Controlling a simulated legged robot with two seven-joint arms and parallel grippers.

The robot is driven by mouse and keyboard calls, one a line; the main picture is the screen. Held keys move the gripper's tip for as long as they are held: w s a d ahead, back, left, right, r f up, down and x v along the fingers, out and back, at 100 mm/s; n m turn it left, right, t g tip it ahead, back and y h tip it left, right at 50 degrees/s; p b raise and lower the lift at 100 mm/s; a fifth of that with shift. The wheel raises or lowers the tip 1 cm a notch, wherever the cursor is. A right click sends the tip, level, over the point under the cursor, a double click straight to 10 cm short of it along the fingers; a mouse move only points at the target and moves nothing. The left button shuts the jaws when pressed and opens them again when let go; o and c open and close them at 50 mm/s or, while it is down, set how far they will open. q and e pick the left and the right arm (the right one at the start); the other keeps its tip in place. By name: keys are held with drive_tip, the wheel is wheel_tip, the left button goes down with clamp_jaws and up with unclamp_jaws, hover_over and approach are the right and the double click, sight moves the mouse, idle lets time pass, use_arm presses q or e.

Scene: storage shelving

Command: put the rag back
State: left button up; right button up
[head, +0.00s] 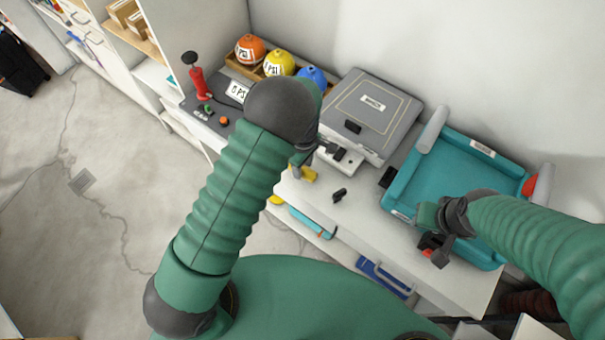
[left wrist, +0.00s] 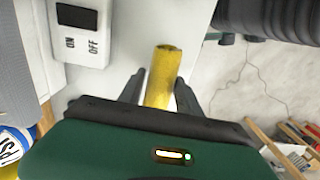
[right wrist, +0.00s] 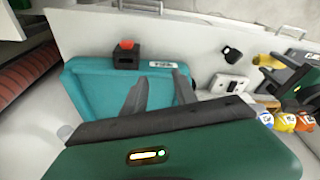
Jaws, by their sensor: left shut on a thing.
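My left gripper (head: 302,165) is shut on a yellow roll-like thing (left wrist: 162,75), which seems to be the rag. In the left wrist view it stands between the two fingers. In the head view, part of the yellow thing (head: 306,175) shows below the gripper, near the counter's front edge; the arm hides the rest. It also shows in the right wrist view (right wrist: 269,62). The tray (head: 440,172) lies at the counter's right.
A grey case (head: 372,105) and a white ON/OFF switch box (left wrist: 80,30) lie beside the left gripper. Orange (head: 250,49), yellow (head: 279,63) and blue (head: 312,77) balls sit behind it. A small black piece (head: 339,195) is on the counter.

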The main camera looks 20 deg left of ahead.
sight(304, 172)
use_arm(q)
drive_tip(key=f+b, duration=0.1)
drive_tip(key=f, duration=0.1)
drive_tip(key=f+b, duration=0.1)
drive_tip(key=b, duration=0.1)
drive_tip(key=shift+d+f+b, duration=0.3)
drive_tip(key=shift+d+f, duration=0.05)
drive_tip(key=shift+r, duration=0.2)
drive_tip(key=shift+a, duration=0.25)
drive_tip(key=o, duration=1.1)
drive_tip(key=shift+a, duration=0.1)
drive_tip(key=shift+c, duration=0.2)
drive_tip(key=shift+o, duration=0.6)
drive_tip(key=shift+d+p, duration=0.25)
drive_tip(key=shift+p, duration=0.05)
